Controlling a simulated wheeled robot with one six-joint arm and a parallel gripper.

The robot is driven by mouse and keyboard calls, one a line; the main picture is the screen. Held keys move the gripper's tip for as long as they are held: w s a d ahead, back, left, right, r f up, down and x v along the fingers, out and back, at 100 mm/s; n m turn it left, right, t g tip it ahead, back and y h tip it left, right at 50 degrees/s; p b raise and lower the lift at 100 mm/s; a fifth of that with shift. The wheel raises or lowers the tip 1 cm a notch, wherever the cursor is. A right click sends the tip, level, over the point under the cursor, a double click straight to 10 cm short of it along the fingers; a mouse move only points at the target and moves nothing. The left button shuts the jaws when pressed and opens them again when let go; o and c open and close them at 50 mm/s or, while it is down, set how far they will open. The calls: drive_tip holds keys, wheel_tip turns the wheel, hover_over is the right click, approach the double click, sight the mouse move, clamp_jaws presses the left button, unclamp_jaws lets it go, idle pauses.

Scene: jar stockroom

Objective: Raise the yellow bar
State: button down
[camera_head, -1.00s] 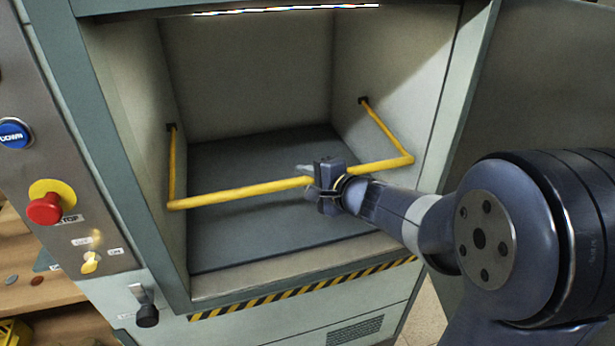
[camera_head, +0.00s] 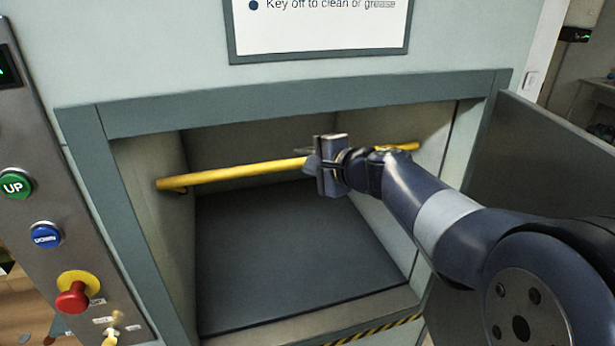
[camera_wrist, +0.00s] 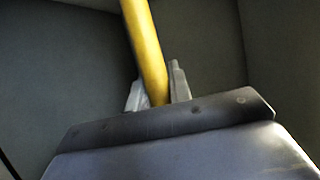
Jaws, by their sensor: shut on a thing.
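The yellow bar (camera_head: 235,174) runs across the upper part of the cabinet's opening, close to level in the picture. My gripper (camera_head: 312,165) is shut on it a little right of its middle. In the wrist view the bar (camera_wrist: 146,50) passes down between the two fingers of my gripper (camera_wrist: 158,92). My gripper's body and wrist hide a short stretch of the bar in the head view. The bar's side arms are mostly hidden behind its front.
The cabinet floor (camera_head: 290,255) is dark and bare. An open door (camera_head: 545,170) stands at the right. On the left panel are a green UP button (camera_head: 15,184), a blue DOWN button (camera_head: 46,235) and a red stop knob (camera_head: 73,297). A sign (camera_head: 320,25) hangs above the opening.

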drive_tip(key=shift+w+a+r+p, duration=0.25)
drive_tip(key=shift+w+r+p, duration=0.15)
drive_tip(key=shift+w+r, duration=0.55)
drive_tip(key=shift+w+a+r+p, duration=0.25)
drive_tip(key=shift+w+r+p, duration=0.15)
drive_tip(key=shift+w+r, duration=0.45)
drive_tip(key=c, duration=1.3)
unclamp_jaws()
drive_tip(key=shift+s, duration=0.1)
drive_tip(key=b+v, duration=0.2)
drive_tip(key=v, duration=0.8)
drive_tip(key=shift+s+d, duration=0.2)
drive_tip(key=shift+s, duration=0.1)
drive_tip(key=shift+r, duration=0.1)
